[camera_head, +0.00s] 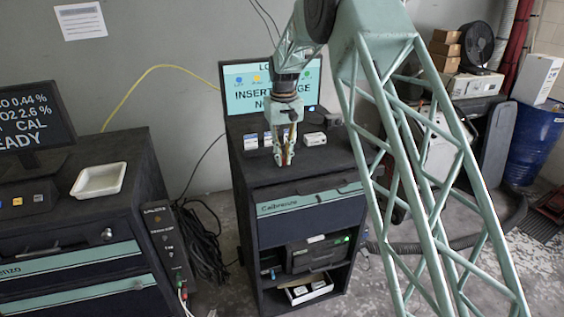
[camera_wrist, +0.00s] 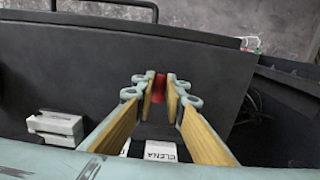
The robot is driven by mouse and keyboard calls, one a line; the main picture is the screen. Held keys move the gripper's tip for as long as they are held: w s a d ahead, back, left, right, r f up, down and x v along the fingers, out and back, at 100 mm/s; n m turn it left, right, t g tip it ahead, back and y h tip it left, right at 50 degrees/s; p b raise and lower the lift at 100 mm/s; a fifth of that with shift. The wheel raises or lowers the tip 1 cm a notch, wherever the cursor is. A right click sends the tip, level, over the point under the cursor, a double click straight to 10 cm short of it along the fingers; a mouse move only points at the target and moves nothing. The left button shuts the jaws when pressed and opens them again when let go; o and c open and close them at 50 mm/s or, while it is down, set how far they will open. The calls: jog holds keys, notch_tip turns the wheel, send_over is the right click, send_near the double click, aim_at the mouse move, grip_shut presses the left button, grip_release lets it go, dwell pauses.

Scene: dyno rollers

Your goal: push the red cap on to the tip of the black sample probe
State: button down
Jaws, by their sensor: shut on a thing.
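My gripper (camera_head: 284,160) hangs over the top of the middle cabinet and points down. In the wrist view, its tan-padded fingers (camera_wrist: 157,91) are closed in on a small red piece, the red cap (camera_wrist: 158,82), which shows between the fingertips. In the head view, the cap is only a thin reddish sliver between the fingers. How far it sticks out below them is hidden. I cannot make out the black sample probe with certainty in either view.
The middle cabinet (camera_head: 262,187) carries a screen (camera_head: 240,92) and small white boxes (camera_head: 314,138); one box (camera_wrist: 56,124) also shows in the wrist view. The left cart holds a white tray (camera_head: 98,180) and a monitor. A black panel (camera_head: 168,245) and cables stand between the cabinets.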

aim_at(283, 160)
jog(key=shift+r, duration=0.3)
jog(key=shift+r+p, duration=1.55)
jog(key=shift+r, duration=1.05)
jog(key=shift+r, duration=0.1)
jog(key=shift+a, duration=0.1)
